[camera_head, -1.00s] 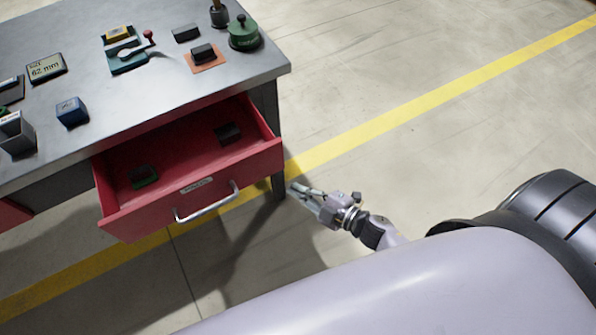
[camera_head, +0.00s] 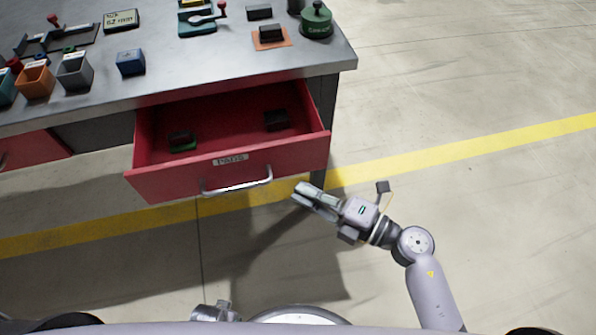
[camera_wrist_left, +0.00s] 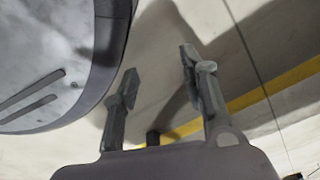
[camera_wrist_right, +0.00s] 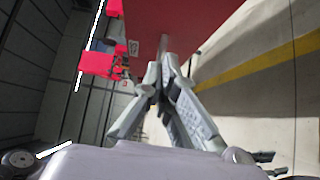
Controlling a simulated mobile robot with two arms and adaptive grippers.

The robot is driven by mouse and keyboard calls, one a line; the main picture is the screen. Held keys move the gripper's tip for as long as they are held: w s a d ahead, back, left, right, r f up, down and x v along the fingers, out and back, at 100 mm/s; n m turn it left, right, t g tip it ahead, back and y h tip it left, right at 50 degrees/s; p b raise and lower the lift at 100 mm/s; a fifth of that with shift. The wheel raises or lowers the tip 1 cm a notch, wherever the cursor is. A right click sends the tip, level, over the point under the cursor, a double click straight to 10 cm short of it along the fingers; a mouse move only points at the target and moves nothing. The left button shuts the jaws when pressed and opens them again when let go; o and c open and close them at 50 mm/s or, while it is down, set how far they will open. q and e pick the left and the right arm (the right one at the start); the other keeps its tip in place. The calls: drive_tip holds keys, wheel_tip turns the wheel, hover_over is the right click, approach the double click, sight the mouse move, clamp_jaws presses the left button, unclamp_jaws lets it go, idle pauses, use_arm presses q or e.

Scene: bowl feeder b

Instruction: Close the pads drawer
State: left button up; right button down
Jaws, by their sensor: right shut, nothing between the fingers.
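The red pads drawer (camera_head: 170,183) stands pulled out from under the workbench, with a label reading PADS and a grey bar handle (camera_head: 237,187) on its front. Two dark blocks lie inside: one with a green base (camera_head: 181,141) at the left, one dark (camera_head: 277,120) at the right. My right gripper (camera_head: 299,192) is shut and empty, just right of the handle, near the drawer's front right corner. In the right wrist view its fingertips (camera_wrist_right: 165,68) meet in front of a red surface. My left gripper (camera_wrist_left: 157,75) shows open and empty in the left wrist view, above the floor.
The grey workbench top (camera_head: 240,72) carries an orange bin (camera_head: 35,82), a grey bin (camera_head: 75,72), a blue block (camera_head: 131,62) and a green round container (camera_head: 316,20). Another red drawer (camera_head: 35,149) is at the left. The floor to the right is clear.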

drive_tip(key=w, duration=0.1)
drive_tip(key=w+a, duration=0.1)
drive_tip(key=w, duration=0.1)
drive_tip(key=w+a, duration=0.1)
drive_tip(key=shift+w+a, duration=0.1)
drive_tip(key=shift+w, duration=0.15)
use_arm(q)
drive_tip(key=shift+w+d+r, duration=0.1)
drive_tip(key=shift+w+r, duration=0.3)
drive_tip(key=shift+w, duration=0.15)
drive_tip(key=shift+s, duration=0.15)
